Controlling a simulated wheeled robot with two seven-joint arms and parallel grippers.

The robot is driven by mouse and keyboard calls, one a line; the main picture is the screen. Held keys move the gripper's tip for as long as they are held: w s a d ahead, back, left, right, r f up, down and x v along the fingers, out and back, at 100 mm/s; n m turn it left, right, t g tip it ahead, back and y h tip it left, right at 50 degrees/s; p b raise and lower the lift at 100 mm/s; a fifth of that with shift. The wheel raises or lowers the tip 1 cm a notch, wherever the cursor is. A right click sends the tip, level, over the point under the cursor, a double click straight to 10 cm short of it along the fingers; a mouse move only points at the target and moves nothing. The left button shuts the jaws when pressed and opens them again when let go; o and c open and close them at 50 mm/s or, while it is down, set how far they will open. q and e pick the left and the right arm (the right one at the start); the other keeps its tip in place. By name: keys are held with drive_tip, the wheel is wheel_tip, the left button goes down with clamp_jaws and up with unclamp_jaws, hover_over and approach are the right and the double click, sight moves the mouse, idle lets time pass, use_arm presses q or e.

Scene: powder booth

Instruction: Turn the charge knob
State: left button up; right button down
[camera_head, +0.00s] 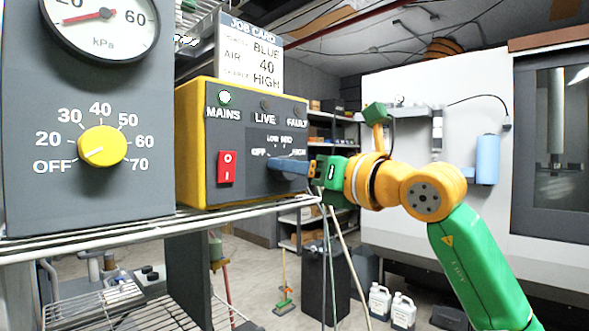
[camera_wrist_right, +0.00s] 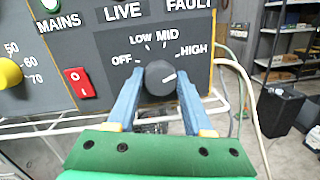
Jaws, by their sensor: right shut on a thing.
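The charge knob (camera_wrist_right: 158,84) is a round dark grey knob with a white mark, on the front of the yellow and grey control box (camera_head: 190,148). Labels OFF, LOW, MID and HIGH are arranged around it. Its white mark points right and slightly up, towards the HIGH side. My right gripper (camera_head: 288,167) comes in from the right, its two blue fingers on either side of the knob. In the right wrist view the fingers (camera_wrist_right: 160,76) are shut on the knob. In the head view the fingers mostly hide the knob. My left gripper is not in view.
A job card (camera_head: 252,55) on the box reads BLUE, AIR 40, HIGH. A yellow air knob (camera_head: 102,146) and gauge (camera_head: 100,22) are further left. A wire shelf (camera_head: 150,228) runs underneath.

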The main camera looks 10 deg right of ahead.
drive_tip(key=shift+c, duration=1.5)
unclamp_jaws()
drive_tip(key=b+v, duration=0.3)
drive_tip(key=v, duration=0.4)
drive_tip(key=shift+b, duration=0.3)
